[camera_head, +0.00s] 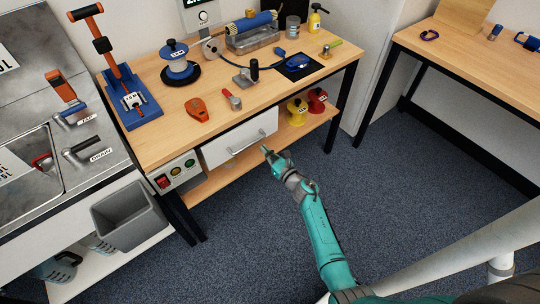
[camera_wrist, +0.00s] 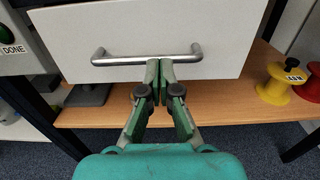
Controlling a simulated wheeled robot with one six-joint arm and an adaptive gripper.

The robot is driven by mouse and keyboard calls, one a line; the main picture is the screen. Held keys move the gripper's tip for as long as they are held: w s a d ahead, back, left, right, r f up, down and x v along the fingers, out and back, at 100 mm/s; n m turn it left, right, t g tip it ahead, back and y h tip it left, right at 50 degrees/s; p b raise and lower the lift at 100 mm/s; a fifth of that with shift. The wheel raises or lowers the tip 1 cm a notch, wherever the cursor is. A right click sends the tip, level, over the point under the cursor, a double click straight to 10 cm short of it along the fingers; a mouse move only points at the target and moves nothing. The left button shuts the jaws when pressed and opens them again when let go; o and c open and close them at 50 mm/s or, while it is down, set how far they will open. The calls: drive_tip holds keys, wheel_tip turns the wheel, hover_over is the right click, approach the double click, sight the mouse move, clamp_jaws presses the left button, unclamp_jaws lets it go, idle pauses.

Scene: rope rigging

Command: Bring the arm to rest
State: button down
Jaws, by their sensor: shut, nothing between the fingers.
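My gripper (camera_head: 266,150) is at the end of my teal arm (camera_head: 320,235), which reaches forward over the floor to the front of the workbench. In the wrist view my gripper (camera_wrist: 160,72) has its two green fingers together with nothing between them. The fingertips overlap the metal bar handle (camera_wrist: 105,59) of a white drawer (camera_wrist: 220,30) in the picture. I cannot tell whether they touch it. The drawer (camera_head: 215,152) hangs under the bench top in the head view, with its handle (camera_head: 245,145) just left of my gripper.
The wooden workbench (camera_head: 225,115) holds several tools and spools. Its lower shelf (camera_head: 215,180) carries a yellow spool (camera_head: 296,110) and a red spool (camera_head: 317,98). A button box (camera_head: 175,172) is left of the drawer. A sink counter stands left. Blue carpet (camera_head: 420,160) is clear on the right.

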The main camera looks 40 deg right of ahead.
drive_tip(key=shift+s, duration=1.35)
drive_tip(key=s+a+r+m, duration=0.1)
drive_tip(key=s+a+m, duration=0.45)
drive_tip(key=s, duration=0.25)
drive_tip(key=s+a+m+h, duration=0.1)
drive_tip(key=s+a+m, duration=0.3)
drive_tip(key=s+m, duration=0.3)
drive_tip(key=s+a+r+m, duration=0.1)
drive_tip(key=s+a+m, duration=0.4)
drive_tip(key=s, duration=0.5)
drive_tip(key=s+a+r+m+g, duration=0.1)
drive_tip(key=s+a+r+m, duration=0.1)
drive_tip(key=s+r+m, duration=0.6)
drive_tip(key=s+a+r+m+g, duration=0.2)
drive_tip(key=s+r+m, duration=0.6)
drive_tip(key=s+m, duration=0.3)
drive_tip(key=v, duration=0.3)
